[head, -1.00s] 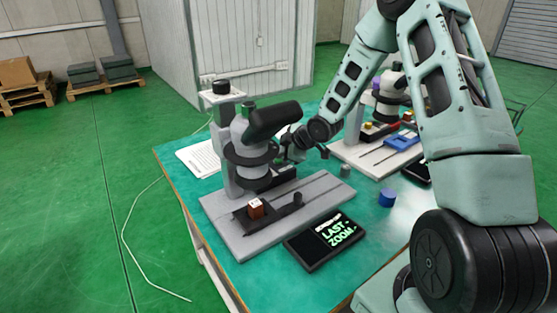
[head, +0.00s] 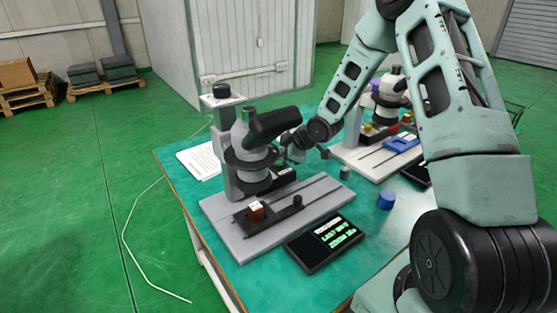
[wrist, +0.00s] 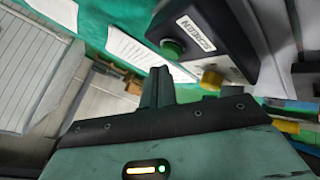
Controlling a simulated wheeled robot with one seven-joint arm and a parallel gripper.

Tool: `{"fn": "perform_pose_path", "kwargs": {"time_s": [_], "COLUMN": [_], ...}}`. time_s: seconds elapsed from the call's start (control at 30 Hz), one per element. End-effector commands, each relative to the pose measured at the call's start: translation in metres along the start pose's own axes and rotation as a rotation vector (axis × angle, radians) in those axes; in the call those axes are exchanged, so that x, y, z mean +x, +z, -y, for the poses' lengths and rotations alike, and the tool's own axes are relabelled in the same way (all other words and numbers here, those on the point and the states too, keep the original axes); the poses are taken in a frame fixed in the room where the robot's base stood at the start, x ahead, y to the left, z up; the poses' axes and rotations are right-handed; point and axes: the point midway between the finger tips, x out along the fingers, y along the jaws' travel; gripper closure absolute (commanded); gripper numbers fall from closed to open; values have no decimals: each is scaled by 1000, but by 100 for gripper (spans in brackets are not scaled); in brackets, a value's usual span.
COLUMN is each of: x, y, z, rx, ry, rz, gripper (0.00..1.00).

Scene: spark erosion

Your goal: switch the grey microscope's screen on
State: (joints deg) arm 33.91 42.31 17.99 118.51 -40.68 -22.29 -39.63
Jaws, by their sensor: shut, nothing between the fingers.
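The grey microscope (head: 238,132) stands on its slotted base on the table. A black box with a SCREEN label (wrist: 195,33) and a green round button (wrist: 172,47) shows in the wrist view. My gripper (wrist: 157,86) is shut and empty, its fingertips just below the button in that picture, with a small gap visible. In the head view my gripper (head: 290,150) is behind the microscope's right side, partly hidden. The microscope's flat black screen (head: 325,243) lies in front of the base and is lit, with several white and green lines too small to read.
A brown block (head: 256,212) sits on the microscope's stage. A blue cylinder (head: 386,200) and a small grey one (head: 345,173) stand to the right. A second, white microscope (head: 386,105) is behind them. Paper sheets (head: 200,162) lie at the left.

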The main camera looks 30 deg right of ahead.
Motion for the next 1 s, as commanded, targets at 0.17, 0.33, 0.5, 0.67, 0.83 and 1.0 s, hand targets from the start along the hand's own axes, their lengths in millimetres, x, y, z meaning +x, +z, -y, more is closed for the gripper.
{"fn": "perform_pose_path", "kwargs": {"time_s": [0.17, 0.33, 0.5, 0.67, 0.83, 1.0], "x": [0, -2, -13, -24, -35, -43], "y": [0, -2, -9, -17, -26, -31], "z": [0, -2, -9, -17, -26, -31], "rx": [0, 0, -1, -2, 0, 0], "ry": [0, 0, 0, 0, 0, 0], "rz": [0, 0, 0, 0, 0, 0], "gripper": [100, 100, 100, 100, 100, 100]}}
